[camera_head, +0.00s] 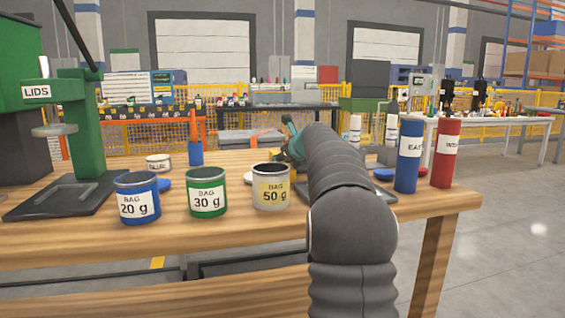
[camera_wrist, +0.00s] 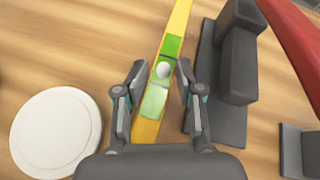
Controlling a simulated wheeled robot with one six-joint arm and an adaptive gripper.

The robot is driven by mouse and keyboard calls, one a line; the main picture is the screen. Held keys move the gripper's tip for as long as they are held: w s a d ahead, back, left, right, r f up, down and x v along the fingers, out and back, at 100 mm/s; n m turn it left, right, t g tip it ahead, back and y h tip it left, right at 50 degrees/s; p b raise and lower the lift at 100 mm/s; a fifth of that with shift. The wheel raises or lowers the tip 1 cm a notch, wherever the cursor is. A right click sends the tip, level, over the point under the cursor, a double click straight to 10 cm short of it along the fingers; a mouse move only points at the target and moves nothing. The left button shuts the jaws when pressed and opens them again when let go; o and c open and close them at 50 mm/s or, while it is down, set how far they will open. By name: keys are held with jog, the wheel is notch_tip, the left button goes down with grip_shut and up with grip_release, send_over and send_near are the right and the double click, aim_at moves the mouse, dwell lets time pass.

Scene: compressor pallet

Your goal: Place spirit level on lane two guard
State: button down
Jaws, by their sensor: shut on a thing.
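The spirit level is a yellow bar (camera_wrist: 147,131) with green vial sections and a pale round spot, running lengthwise through the wrist view. My gripper (camera_wrist: 162,78) has a finger on each side of it and is shut on its middle. Whether the level touches the tabletop or is held just above it, I cannot tell. No label for the lane two guard is readable in either view.
A white disc (camera_wrist: 56,135) lies left of my gripper, and a dark grey stepped block (camera_wrist: 232,75) stands close on the right. Labelled cans (camera_head: 207,200) stand along the wooden bench (camera_head: 110,240). Blue (camera_head: 409,155) and red (camera_head: 446,152) cylinders stand upright at its right end.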

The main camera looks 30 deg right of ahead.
jog(key=c, duration=1.2)
grip_release()
jog(key=o, duration=0.5)
